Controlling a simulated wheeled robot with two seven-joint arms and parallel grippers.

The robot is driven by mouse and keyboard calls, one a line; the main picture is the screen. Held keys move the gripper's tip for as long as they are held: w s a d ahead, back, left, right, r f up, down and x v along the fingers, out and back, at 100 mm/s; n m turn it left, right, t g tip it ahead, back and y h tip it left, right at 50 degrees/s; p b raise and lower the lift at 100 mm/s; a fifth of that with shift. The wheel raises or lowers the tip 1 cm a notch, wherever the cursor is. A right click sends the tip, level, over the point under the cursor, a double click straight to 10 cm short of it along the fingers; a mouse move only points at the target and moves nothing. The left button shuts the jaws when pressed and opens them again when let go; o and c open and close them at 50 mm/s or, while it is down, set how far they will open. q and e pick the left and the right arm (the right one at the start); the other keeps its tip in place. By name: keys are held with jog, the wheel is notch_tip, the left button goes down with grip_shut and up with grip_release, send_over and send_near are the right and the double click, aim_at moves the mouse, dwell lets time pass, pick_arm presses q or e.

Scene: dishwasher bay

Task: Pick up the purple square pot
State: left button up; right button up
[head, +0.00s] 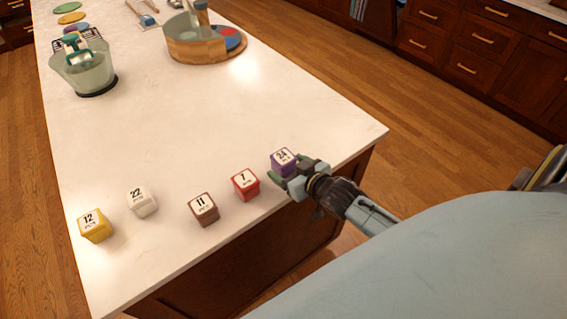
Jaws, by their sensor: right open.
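The purple square pot (283,161), with a white top label that reads 24, stands on the white counter (215,120) close to its right edge. My right gripper (283,181) is open at the near right side of the purple pot. Its fingers are right beside the pot, and I cannot tell if they touch it. The gripper and wrist partly hide the pot's lower right side. My left gripper is not in the view.
A red pot (245,184) stands just left of my right gripper. A brown pot (203,209), a white pot (142,201) and a yellow pot (95,225) stand farther left. A greenish bowl (85,72) and a round wooden tray (207,45) are farther back. The counter's middle is clear.

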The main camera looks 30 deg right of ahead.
aim_at(280, 160)
jog(key=x, duration=0.5)
jog(key=shift+w+d+r, duration=0.1)
jog(key=shift+d+r, duration=0.05)
jog(key=c, duration=1.2)
